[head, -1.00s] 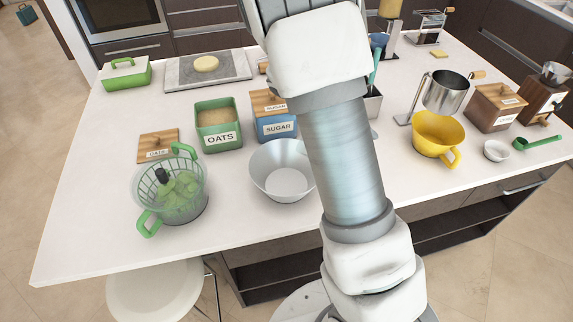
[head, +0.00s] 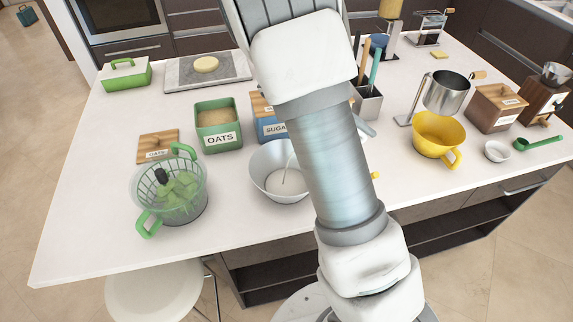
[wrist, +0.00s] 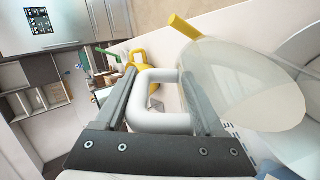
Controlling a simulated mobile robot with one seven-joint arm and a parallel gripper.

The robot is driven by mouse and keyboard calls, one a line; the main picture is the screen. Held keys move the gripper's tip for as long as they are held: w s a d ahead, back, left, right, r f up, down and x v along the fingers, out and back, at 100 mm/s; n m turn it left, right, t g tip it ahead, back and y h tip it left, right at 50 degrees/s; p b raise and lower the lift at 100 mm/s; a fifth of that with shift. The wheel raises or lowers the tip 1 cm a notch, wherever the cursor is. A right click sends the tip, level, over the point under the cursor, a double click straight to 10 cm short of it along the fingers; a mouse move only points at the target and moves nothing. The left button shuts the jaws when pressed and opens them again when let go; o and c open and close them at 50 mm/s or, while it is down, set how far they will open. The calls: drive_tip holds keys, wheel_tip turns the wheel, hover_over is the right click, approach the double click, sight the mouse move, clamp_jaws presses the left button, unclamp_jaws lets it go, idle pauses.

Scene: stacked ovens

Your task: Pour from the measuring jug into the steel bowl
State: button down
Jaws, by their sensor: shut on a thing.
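The steel bowl (head: 263,180) stands upright on the white counter, just left of my arm in the head view. A thin pale stream falls into it and pale liquid lies in its bottom. The measuring jug (wrist: 250,92) shows in the wrist view as a large, tilted, see-through body with a white handle (wrist: 160,122). My gripper (wrist: 158,75) is shut on that handle, with a finger on each side. In the head view my arm hides the gripper and most or all of the jug. The jug's spout cannot be made out.
The yellow jug (head: 437,135) and a steel mug (head: 447,92) are at right. The counter's front edge is clear.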

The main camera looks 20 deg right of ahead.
idle(0.5)
drive_tip(key=shift+a+r+h, duration=0.1)
drive_tip(key=shift+a+h, duration=0.15)
drive_tip(key=shift+h, duration=0.15)
drive_tip(key=y, duration=0.1)
drive_tip(key=d+y, duration=0.1)
drive_tip(key=d+f+y, duration=0.1)
drive_tip(key=shift+s+d+t, duration=0.15)
drive_tip(key=shift+s+t, duration=0.15)
drive_tip(key=shift+d+f+y, duration=0.1)
drive_tip(key=shift+y, duration=0.2)
drive_tip(key=shift+s+d+f+t+y+p, duration=0.2)
drive_tip(key=shift+d+f+t+y+p, duration=0.2)
drive_tip(key=shift+d+y, duration=0.5)
drive_tip(key=shift+s+d+f+t+y+p, duration=0.15)
drive_tip(key=shift+s+d+f+t+y, duration=0.25)
drive_tip(key=shift+y, duration=0.85)
drive_tip(key=shift+s+d+f+t+y+p, duration=0.1)
drive_tip(key=shift+d+f+t+y+p, duration=0.3)
drive_tip(key=shift+d+y, duration=0.55)
drive_tip(key=shift+a, duration=0.2)
